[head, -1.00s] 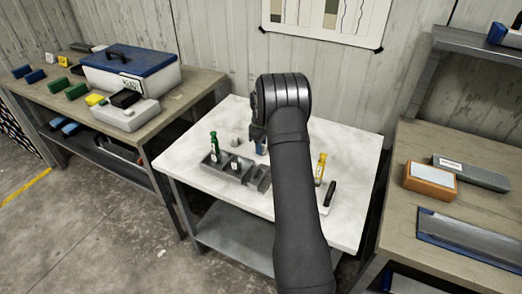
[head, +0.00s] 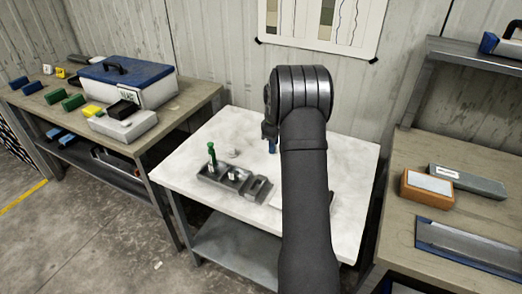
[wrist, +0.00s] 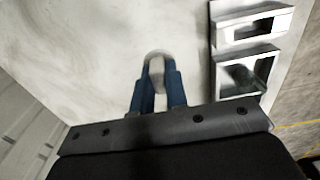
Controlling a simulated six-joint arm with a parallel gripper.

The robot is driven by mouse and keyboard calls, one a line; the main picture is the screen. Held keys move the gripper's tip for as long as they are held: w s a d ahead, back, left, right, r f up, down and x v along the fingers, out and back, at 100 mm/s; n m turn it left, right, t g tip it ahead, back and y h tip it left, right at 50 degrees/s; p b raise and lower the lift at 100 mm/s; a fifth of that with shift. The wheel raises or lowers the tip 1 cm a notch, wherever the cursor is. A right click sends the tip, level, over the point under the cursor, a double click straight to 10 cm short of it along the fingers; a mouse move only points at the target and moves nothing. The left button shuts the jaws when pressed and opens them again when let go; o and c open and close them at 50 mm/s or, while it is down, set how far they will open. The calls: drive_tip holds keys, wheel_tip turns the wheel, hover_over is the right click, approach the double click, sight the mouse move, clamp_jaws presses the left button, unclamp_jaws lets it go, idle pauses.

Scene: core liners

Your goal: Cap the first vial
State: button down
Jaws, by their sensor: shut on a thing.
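My gripper (wrist: 157,80) is shut on a pale rounded piece (wrist: 158,58), blurred in the wrist view; I cannot tell whether it is a cap or a vial. In the head view the blue fingertips (head: 272,146) show beside my arm, above the white table. A green-topped vial (head: 212,156) stands upright in the left part of the grey rack (head: 208,179). A small pale-topped vial (head: 232,173) stands in the rack to its right. A small white piece (head: 234,153) lies on the table behind the rack.
A grey slotted block (head: 258,188) adjoins the rack on the right. The white table (head: 190,148) is clear at its back left. My arm hides much of the table's right side. Benches with a toolbox (head: 128,80) and an orange-grey block (head: 430,187) stand either side.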

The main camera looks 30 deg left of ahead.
drive_tip(key=d+r, duration=0.3)
drive_tip(key=d, duration=0.1)
drive_tip(key=s+a+r, duration=0.3)
drive_tip(key=s+a, duration=1)
drive_tip(key=s, duration=0.1)
wheel_tip(320, 180, down, 6)
drive_tip(key=shift+w+a, duration=0.2)
drive_tip(key=shift+f, duration=0.25)
idle(1.5)
drive_tip(key=c, duration=0.9)
unclamp_jaws()
drive_tip(key=shift+r, duration=3.5)
